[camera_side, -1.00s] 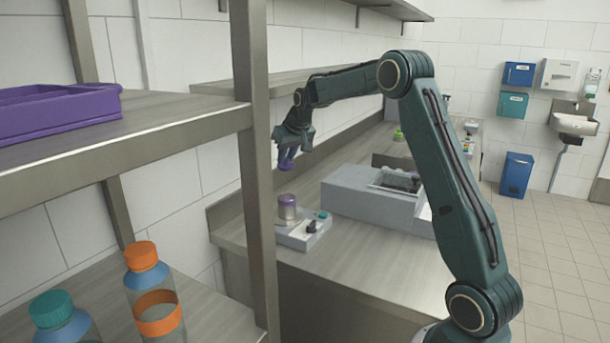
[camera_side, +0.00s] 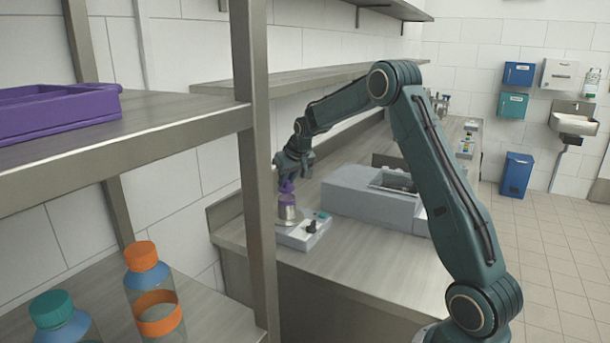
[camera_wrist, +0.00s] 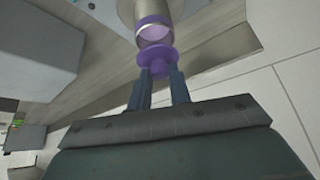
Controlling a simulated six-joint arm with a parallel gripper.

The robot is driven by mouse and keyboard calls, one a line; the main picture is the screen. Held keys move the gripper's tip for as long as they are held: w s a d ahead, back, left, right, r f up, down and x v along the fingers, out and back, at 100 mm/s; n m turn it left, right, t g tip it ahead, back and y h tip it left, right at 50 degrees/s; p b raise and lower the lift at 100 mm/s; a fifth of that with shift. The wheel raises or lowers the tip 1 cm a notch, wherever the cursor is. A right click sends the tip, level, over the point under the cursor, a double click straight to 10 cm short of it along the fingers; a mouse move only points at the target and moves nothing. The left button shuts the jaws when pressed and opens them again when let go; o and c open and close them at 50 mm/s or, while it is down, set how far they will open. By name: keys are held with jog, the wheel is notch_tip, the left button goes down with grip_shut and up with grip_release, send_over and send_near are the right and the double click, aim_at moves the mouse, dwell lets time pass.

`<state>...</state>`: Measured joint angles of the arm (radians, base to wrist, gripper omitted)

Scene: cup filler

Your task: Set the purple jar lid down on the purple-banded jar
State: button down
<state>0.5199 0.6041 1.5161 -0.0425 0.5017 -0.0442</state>
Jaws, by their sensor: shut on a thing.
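My gripper (camera_side: 290,176) is shut on the purple jar lid (camera_side: 287,187), which also shows between the fingertips in the wrist view (camera_wrist: 158,60). The purple-banded jar (camera_side: 287,209) stands upright on a small grey device (camera_side: 303,232) on the counter. In the side view the lid is just above the jar's top. In the wrist view the jar (camera_wrist: 153,26) shows its open mouth beyond the lid. The lid overlaps the near edge of the mouth there, and I cannot tell whether they touch.
A shelf post (camera_side: 256,150) stands just left of the jar in the side view. A grey machine (camera_side: 370,200) sits to the right on the counter (camera_side: 370,262). A purple tray (camera_side: 60,112) and capped bottles (camera_side: 153,295) are on the left shelves.

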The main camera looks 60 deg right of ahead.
jog(key=shift+f, duration=1.35)
jog(key=shift+f, duration=0.15)
jog(key=c, duration=1.3)
grip_release()
jog(key=shift+r, duration=0.2)
jog(key=v, duration=1.2)
